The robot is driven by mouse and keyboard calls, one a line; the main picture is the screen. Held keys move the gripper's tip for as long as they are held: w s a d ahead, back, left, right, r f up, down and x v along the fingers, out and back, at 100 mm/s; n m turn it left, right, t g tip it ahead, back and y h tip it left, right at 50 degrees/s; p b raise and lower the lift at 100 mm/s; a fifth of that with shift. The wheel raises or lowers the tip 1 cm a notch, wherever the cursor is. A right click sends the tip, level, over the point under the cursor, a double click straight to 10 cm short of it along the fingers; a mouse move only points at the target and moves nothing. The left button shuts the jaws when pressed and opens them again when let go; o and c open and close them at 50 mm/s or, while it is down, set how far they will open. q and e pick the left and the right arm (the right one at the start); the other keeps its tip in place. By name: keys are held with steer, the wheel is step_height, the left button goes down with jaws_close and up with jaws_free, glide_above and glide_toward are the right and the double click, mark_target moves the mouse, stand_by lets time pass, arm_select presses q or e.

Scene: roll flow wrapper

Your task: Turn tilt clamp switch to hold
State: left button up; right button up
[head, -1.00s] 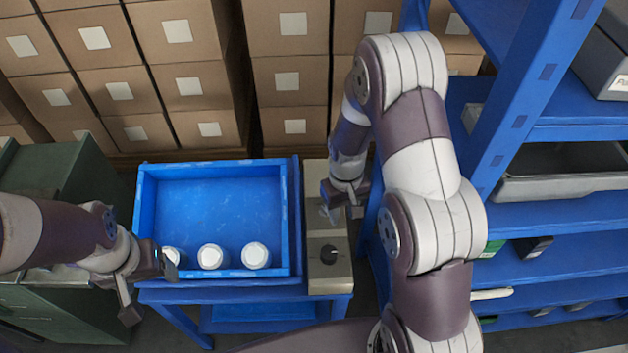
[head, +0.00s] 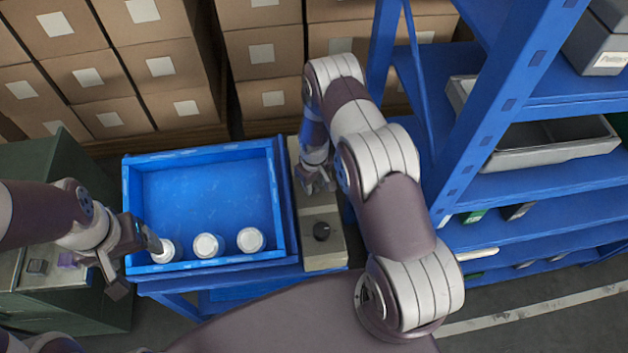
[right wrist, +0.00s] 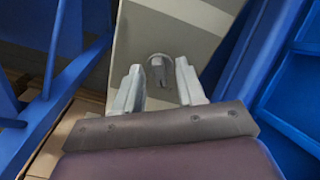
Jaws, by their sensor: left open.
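A beige control box (head: 326,256) stands against the right side of the blue tray. A black round knob (head: 321,231) sits on its near part. My right gripper (head: 320,188) is over the box, just beyond this knob. In the right wrist view its two fingers (right wrist: 158,92) are apart and empty. A grey knob (right wrist: 158,68) on a pale panel shows between and just past the fingertips. I cannot tell whether it touches them, nor read any marking. My left gripper (head: 138,262) is open at the tray's near left corner, close to a white-capped container (head: 164,251).
The blue tray (head: 278,190) holds two more white-capped containers (head: 206,246) (head: 250,240) along its near edge. A blue shelf rack (head: 470,150) with grey bins stands close on the right of my right arm. Cardboard boxes (head: 262,54) are stacked behind. A green cabinet (head: 85,312) is at left.

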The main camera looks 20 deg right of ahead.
steer(key=shift+w+f, duration=0.15)
steer(key=shift+w, duration=0.05)
steer(key=shift+c, duration=1.3)
jaws_close()
arm_select(q)
steer(key=shift+w, duration=0.3)
